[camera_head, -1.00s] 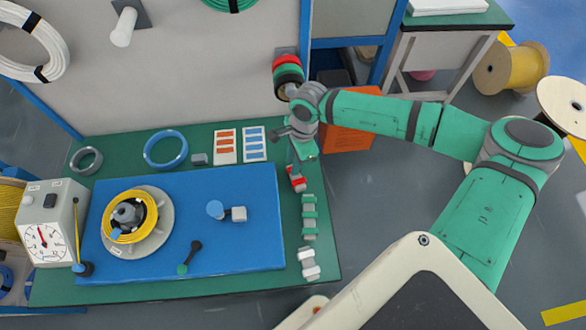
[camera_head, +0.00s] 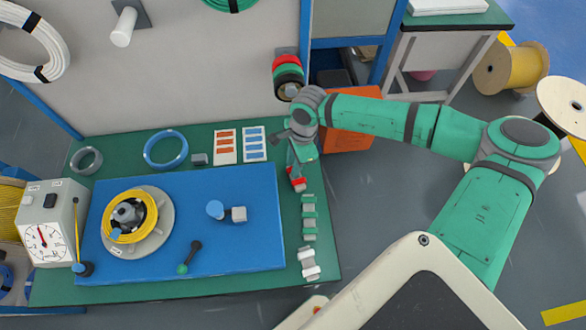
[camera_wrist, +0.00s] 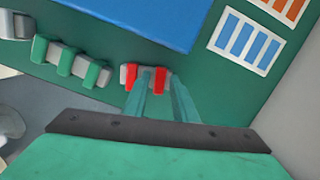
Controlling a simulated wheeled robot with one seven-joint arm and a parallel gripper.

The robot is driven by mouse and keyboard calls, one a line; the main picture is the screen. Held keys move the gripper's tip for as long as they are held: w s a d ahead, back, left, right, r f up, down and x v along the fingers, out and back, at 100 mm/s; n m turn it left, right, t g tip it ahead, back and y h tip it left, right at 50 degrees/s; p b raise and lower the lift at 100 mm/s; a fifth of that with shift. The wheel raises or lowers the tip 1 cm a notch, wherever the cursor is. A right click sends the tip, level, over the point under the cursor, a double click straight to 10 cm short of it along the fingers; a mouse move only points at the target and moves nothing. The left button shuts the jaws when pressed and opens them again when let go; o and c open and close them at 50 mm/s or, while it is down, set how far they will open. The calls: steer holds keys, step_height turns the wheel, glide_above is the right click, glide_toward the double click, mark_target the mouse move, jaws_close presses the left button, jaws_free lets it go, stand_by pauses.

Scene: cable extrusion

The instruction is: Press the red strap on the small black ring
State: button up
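The red strap (camera_head: 298,184), grey with red ends, lies at the right edge of the green table; it also shows in the wrist view (camera_wrist: 130,77). My gripper (camera_head: 296,172) is right over it, pointing down. In the wrist view its two fingers (camera_wrist: 161,78) stand apart, with one red end of the strap between or just beyond their tips. I cannot tell whether they touch it. The small black ring (camera_head: 86,160), dark grey in the picture, lies flat at the table's back left.
Green (camera_head: 309,216) and white (camera_head: 309,263) straps lie in front of the red one. A blue mat (camera_head: 255,245) holds a yellow coil (camera_head: 112,231). A larger blue ring (camera_head: 148,162) and label cards (camera_head: 225,158) lie behind. A gauge box (camera_head: 47,222) stands left.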

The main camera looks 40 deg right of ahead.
steer(key=c, duration=0.6)
steer(key=shift+r, duration=4.05)
